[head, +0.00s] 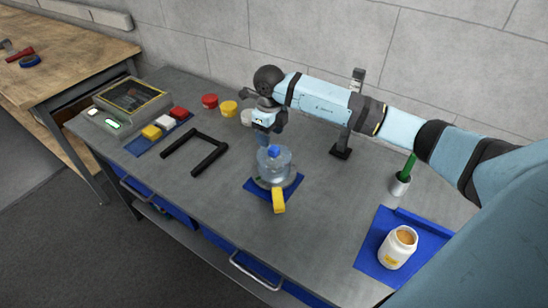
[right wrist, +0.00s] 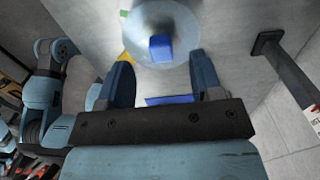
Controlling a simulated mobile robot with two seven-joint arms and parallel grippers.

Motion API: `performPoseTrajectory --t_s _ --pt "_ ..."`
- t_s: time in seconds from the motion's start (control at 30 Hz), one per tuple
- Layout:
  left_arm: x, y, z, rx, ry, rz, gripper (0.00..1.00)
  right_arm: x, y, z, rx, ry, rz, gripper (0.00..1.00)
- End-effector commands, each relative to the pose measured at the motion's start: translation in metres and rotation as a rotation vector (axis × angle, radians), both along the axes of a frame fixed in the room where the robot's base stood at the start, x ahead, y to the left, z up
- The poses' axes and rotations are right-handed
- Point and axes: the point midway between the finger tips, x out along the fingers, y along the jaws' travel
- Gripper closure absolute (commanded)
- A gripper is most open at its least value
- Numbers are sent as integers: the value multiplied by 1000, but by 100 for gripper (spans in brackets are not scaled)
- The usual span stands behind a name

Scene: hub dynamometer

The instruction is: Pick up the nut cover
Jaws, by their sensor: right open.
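A clear, bluish dome (head: 274,165) with a small blue block (head: 274,152) on top looks to be the nut cover. It stands on a round base over a blue mat (head: 290,190) near the middle of the bench. My right gripper (head: 264,140) is open and empty, above and just behind the dome. In the right wrist view, the dome (right wrist: 178,22) and its blue block (right wrist: 160,48) lie beyond the open fingers (right wrist: 160,62). I cannot tell the exact gap. My left gripper does not show.
A yellow handle (head: 278,201) sticks out in front of the dome. A black frame (head: 197,152) lies to its left, and a black post (head: 345,135) stands behind to the right. A white jar (head: 397,247) and a cup (head: 400,185) stand at the right. Red and yellow caps (head: 210,100) are at the back.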

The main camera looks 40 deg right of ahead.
Motion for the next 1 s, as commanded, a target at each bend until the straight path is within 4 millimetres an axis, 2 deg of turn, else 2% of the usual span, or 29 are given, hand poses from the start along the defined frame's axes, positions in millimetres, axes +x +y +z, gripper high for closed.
performPoseTrajectory --t_s 0.17,0.5,0.7,0.77,0.93,0.97,1.0 --pt "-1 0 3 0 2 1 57 -2 0 -9 1 3 1 40" --pt "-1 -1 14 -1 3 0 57 -6 -1 -53 2 0 0 40" --pt "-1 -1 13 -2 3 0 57 -6 -1 -54 2 -1 0 40" --pt "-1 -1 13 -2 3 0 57 -6 -1 -54 2 -1 0 52" --pt "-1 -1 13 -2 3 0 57 -6 -1 -54 2 -1 0 91" --pt "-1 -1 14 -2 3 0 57 -6 -1 -54 2 -1 0 95" --pt "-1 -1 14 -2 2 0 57 -6 -1 -54 2 -1 0 95"
